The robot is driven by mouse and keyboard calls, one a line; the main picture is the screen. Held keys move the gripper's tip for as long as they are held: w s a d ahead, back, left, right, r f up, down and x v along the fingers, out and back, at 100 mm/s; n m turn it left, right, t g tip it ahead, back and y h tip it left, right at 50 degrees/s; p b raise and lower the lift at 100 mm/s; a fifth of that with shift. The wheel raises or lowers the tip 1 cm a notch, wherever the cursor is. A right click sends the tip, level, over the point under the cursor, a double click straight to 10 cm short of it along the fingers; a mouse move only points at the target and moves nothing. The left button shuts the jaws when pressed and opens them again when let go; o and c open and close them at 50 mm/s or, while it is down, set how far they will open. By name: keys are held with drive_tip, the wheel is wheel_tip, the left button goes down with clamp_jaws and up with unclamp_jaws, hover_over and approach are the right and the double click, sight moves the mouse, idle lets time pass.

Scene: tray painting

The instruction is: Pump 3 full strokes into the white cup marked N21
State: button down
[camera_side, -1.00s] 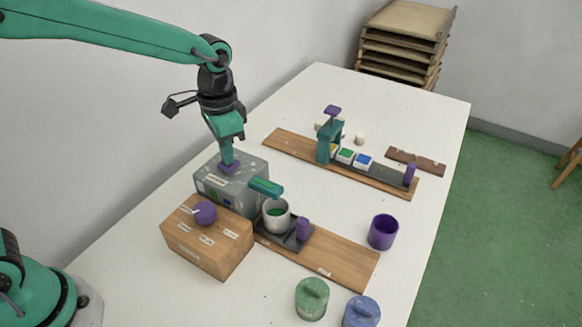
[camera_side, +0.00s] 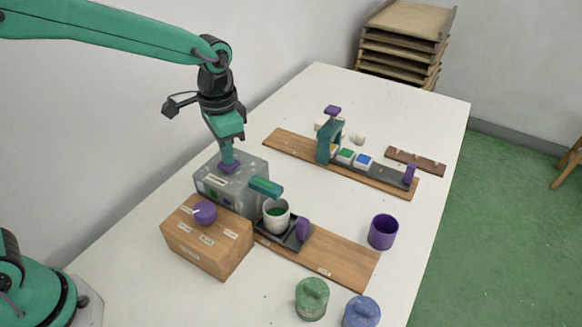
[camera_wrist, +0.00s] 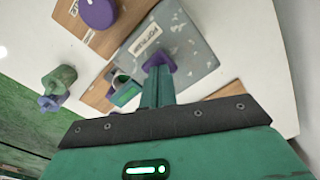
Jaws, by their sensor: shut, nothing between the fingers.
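A white cup (camera_side: 276,216) with green inside stands on a dark carriage (camera_side: 291,240), under the teal spout (camera_side: 266,187) of a grey speckled pump box (camera_side: 222,184). I cannot read a mark on the cup. A purple plunger pad (camera_side: 229,167) is on top of the box. My gripper (camera_side: 228,160) is shut and empty, pointing down with its tips at the pad, seemingly touching it. In the wrist view, the pad (camera_wrist: 160,60) shows at the fingertips, and the spout (camera_wrist: 124,93) is left of them.
A wooden box (camera_side: 207,238) with a purple knob (camera_side: 205,212) stands in front of the pump. A purple handle (camera_side: 303,229) is beside the cup. A purple cup (camera_side: 383,232), green pot (camera_side: 312,298) and blue pot (camera_side: 361,312) stand right. Another station (camera_side: 330,142) is behind.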

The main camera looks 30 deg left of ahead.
drive_tip(key=shift+r, duration=1.95)
drive_tip(key=shift+f, duration=2.3)
drive_tip(key=shift+r, duration=2.3)
drive_tip(key=shift+r, duration=0.15)
wheel_tip(320, 180, up, 5)
drive_tip(key=shift+f, duration=0.15)
idle(0.6)
